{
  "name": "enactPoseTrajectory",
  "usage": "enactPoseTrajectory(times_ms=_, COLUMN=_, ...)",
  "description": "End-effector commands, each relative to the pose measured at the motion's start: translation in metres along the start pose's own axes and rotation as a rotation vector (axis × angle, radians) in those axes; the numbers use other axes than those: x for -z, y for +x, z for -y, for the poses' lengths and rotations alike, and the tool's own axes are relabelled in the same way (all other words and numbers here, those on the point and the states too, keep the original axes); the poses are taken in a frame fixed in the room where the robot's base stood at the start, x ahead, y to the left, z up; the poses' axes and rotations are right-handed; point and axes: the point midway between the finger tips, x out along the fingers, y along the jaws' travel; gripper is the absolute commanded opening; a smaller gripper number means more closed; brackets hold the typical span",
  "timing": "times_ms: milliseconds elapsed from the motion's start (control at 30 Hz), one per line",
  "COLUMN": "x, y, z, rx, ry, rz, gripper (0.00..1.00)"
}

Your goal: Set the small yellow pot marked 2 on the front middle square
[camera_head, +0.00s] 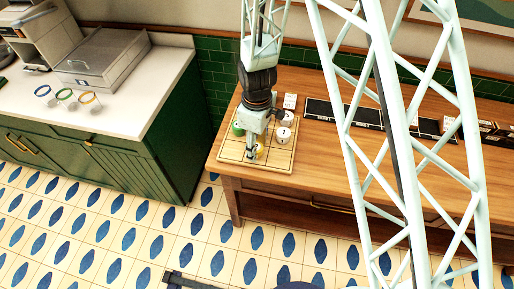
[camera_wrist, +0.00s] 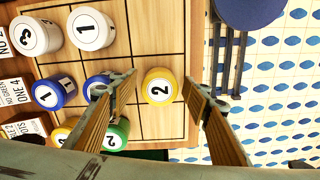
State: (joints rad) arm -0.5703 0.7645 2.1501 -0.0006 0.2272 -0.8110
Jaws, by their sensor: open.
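The yellow pot marked 2 (camera_wrist: 159,86) stands upright, label up, on the gridded wooden board (camera_wrist: 160,28). It appears to be on the middle square of the row along the board's floor-side edge. My gripper (camera_wrist: 162,82) is open, with one finger on each side of this pot and a visible gap to each. In the head view, my gripper (camera_head: 251,153) is low over the board (camera_head: 282,158), with the yellow pot (camera_head: 260,151) partly hidden beside it.
A green pot (camera_wrist: 116,134) and another yellow pot (camera_wrist: 62,132) are partly hidden by my finger. Label cards (camera_wrist: 22,84) stand behind. Squares beside the pot look clear.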

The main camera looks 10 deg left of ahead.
Motion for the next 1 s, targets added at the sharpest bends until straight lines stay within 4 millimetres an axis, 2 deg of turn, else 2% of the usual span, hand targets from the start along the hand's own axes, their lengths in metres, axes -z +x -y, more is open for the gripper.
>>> enactPoseTrajectory(times_ms=1000, x=0.000, y=-0.095, z=0.000, rx=-0.001, ry=0.000, rz=-0.001, gripper=0.44)
